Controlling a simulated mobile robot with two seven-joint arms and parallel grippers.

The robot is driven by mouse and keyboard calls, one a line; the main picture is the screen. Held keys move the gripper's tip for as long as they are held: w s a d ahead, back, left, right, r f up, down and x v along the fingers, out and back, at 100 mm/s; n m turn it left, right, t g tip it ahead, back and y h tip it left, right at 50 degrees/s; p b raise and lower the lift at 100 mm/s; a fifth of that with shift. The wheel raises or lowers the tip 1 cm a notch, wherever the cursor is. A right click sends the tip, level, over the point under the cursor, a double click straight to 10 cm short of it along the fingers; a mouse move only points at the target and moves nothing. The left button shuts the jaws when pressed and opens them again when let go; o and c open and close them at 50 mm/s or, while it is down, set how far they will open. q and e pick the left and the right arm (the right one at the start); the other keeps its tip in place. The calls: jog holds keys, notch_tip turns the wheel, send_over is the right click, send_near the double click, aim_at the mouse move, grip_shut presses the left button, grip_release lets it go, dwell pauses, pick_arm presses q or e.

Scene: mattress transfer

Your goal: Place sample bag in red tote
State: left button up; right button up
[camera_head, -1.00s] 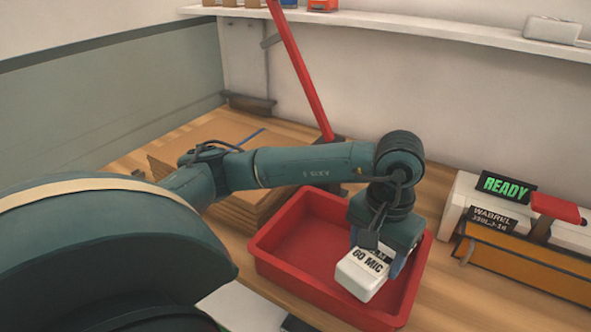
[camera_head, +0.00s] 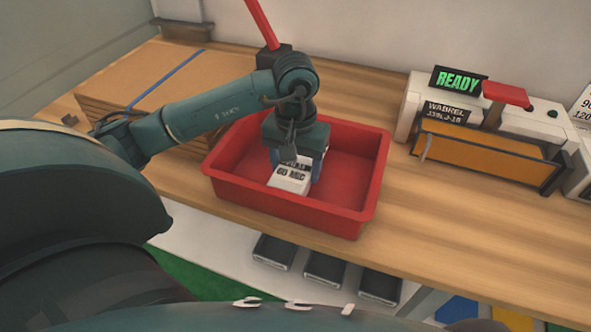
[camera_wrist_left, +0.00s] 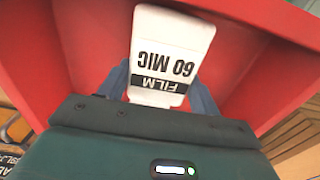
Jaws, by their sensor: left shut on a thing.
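The sample bag (camera_head: 289,180) is a white, block-like packet with a black label band and "60 MIC" printed on it. My left gripper (camera_head: 296,172) is shut on it, with the fingers on both sides. The bag is inside the walls of the red tote (camera_head: 350,222), left of its middle; I cannot tell whether it touches the floor. In the left wrist view the bag (camera_wrist_left: 168,55) sits between the fingers, with the tote's red walls (camera_wrist_left: 95,40) around it. My right gripper is not in view.
A sealing machine (camera_head: 480,145) with a green READY display stands on the wooden table (camera_head: 440,225) to the right. Flat cardboard (camera_head: 145,80) with a blue strap lies at the left. A red post (camera_head: 262,25) rises behind the tote. Dark flat items (camera_head: 325,267) lie below the table edge.

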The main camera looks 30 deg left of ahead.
aim_at(295, 166)
pick_arm(q)
jog(key=shift+f, duration=1)
jog(key=o, duration=1.1)
jog(key=shift+o, duration=0.2)
notch_tip(295, 166, up, 12)
jog(key=shift+r, duration=0.15)
